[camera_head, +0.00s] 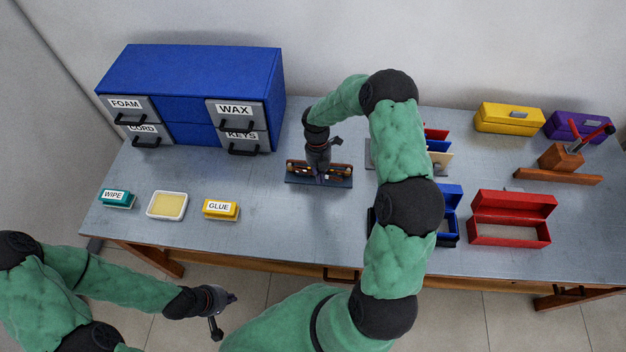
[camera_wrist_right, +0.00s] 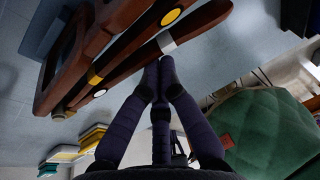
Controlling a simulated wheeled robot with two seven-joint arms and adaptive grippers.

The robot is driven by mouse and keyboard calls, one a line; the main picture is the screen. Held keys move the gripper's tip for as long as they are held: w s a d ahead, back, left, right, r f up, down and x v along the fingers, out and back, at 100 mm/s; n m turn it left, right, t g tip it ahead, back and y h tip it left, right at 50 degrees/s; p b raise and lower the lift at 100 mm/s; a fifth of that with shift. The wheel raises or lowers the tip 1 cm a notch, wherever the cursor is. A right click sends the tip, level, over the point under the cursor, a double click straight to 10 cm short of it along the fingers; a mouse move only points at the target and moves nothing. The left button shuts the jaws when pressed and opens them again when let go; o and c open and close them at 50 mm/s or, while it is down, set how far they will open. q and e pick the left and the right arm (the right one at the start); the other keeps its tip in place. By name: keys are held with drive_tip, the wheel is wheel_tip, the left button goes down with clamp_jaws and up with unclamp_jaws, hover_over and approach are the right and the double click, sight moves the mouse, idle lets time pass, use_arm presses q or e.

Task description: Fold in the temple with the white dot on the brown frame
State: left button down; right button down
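The brown frame (camera_head: 295,169) stands on a dark blue mat (camera_head: 302,181) mid-table, partly hidden by my right gripper (camera_head: 319,182). In the right wrist view the brown rim (camera_wrist_right: 46,88) is at the left. Two temples reach from it to the upper right. The temple with the white dot (camera_wrist_right: 133,70) is nearer my fingers; the one with the yellow dot (camera_wrist_right: 140,43) lies beyond it. My right gripper (camera_wrist_right: 160,63) has its fingertips together beside the white-dot temple, near its pale band; contact is unclear. My left gripper (camera_head: 226,314) is open and empty, in front of the table.
A blue drawer cabinet (camera_head: 190,85) stands back left. Wipe box (camera_head: 117,199), pale yellow pad (camera_head: 167,205) and glue box (camera_head: 221,209) lie front left. Yellow (camera_head: 509,117) and purple (camera_head: 577,125) cases stand behind.

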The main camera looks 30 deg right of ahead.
use_arm(q)
drive_tip(key=shift+r, duration=0.15)
use_arm(e)
drive_tip(key=shift+w+d+r, duration=0.1)
drive_tip(key=shift+w+d, duration=0.4)
drive_tip(key=shift+d, duration=0.15)
drive_tip(key=shift+w, duration=0.1)
drive_tip(key=shift+w+a, duration=0.5)
drive_tip(key=shift+w, duration=0.05)
